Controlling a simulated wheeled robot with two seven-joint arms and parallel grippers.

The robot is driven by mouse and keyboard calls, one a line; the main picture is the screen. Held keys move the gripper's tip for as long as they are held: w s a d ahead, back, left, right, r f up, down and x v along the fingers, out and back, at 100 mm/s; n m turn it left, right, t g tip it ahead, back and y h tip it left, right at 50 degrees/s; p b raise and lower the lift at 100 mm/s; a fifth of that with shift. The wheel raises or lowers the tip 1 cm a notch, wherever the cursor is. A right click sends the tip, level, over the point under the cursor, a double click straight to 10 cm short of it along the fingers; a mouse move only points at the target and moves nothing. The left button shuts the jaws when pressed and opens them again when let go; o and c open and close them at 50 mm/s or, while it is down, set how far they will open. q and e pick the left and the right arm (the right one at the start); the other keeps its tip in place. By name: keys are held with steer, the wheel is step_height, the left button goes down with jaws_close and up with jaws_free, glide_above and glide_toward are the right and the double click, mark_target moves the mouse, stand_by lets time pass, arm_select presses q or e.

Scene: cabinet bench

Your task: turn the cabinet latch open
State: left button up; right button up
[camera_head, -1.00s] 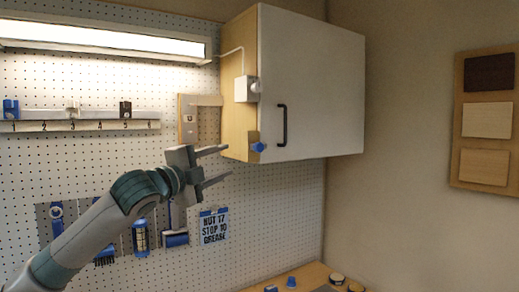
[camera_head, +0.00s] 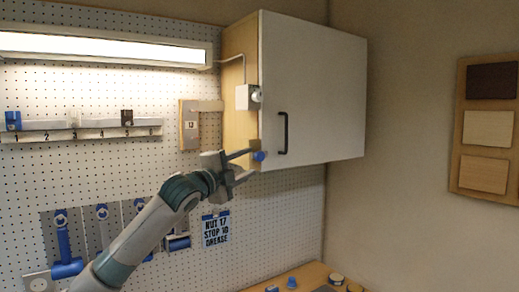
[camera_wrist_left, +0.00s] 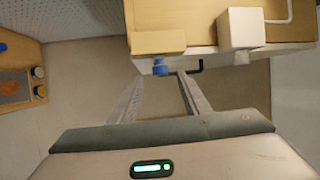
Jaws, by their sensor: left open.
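The cabinet (camera_head: 318,85) hangs on the wall with a white door, which is shut, and a black handle (camera_head: 283,133). The latch's blue knob (camera_head: 259,156) sits at the door's lower left edge, by a small wooden block. In the left wrist view the blue knob (camera_wrist_left: 160,67) appears just beyond the fingertips and lined up between them. My left gripper (camera_head: 247,163) is open and empty, its fingertips close to the knob. I cannot tell whether they touch it. My left fingers also show in the left wrist view (camera_wrist_left: 160,78).
A white box (camera_head: 247,97) with a cable is fixed on the cabinet above the latch. A wooden plate (camera_head: 189,125) is on the pegboard left of the cabinet. Blue-handled tools (camera_head: 64,245) and a sign (camera_head: 216,230) hang below. The wall right of the cabinet is clear up to a sample board.

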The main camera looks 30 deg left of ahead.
mark_target(257, 157)
arm_select(q)
steer(key=w+p, duration=0.1)
steer(key=w, duration=0.1)
steer(key=w+p, duration=0.1)
steer(key=w, duration=0.1)
steer(key=w+r+p, duration=0.1)
steer(key=w, duration=0.1)
steer(key=shift+w, duration=0.7)
steer(key=shift+c, duration=0.3)
steer(key=c, duration=1)
